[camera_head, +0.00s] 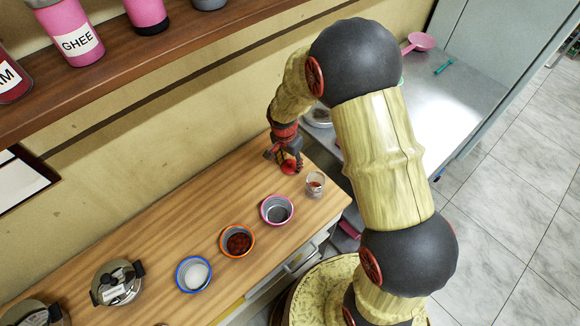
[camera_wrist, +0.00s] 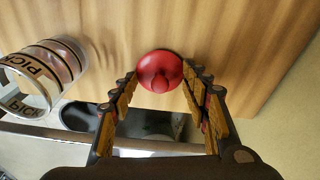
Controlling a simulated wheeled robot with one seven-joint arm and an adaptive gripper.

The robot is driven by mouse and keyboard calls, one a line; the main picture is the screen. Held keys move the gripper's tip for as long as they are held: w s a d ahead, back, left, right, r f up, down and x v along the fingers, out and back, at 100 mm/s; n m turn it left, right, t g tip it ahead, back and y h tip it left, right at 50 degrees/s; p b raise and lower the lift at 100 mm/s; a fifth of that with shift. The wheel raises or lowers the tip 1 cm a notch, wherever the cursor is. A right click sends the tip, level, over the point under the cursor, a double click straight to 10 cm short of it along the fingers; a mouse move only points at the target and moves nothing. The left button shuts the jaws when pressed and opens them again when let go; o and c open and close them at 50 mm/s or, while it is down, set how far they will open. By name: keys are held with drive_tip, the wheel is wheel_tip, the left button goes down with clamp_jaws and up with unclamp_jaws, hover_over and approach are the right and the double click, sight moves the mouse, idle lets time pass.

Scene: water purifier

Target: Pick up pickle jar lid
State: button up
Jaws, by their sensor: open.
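In the wrist view the lid (camera_wrist: 160,68) sits between and just beyond my fingertips. In the head view the lid (camera_head: 288,168) shows just below my gripper (camera_head: 283,157), partly covered by it. In the wrist view my gripper (camera_wrist: 160,82) is open, with one finger on each side of the lid; I cannot tell whether they touch it. The clear pickle jar (camera_head: 315,185) stands lidless beside it near the counter's edge; its label shows in the wrist view (camera_wrist: 38,75).
Bowls with pink (camera_head: 277,209), orange (camera_head: 237,241) and blue (camera_head: 194,274) rims line the wooden counter (camera_head: 150,240). A lidded pot (camera_head: 118,283) stands farther left. A shelf (camera_head: 130,70) with containers is above. A metal counter (camera_head: 450,90) lies to the right.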

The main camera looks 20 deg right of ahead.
drive_tip(key=shift+r, duration=0.1)
drive_tip(key=shift+s, duration=0.1)
drive_tip(key=c, duration=1.2)
clamp_jaws()
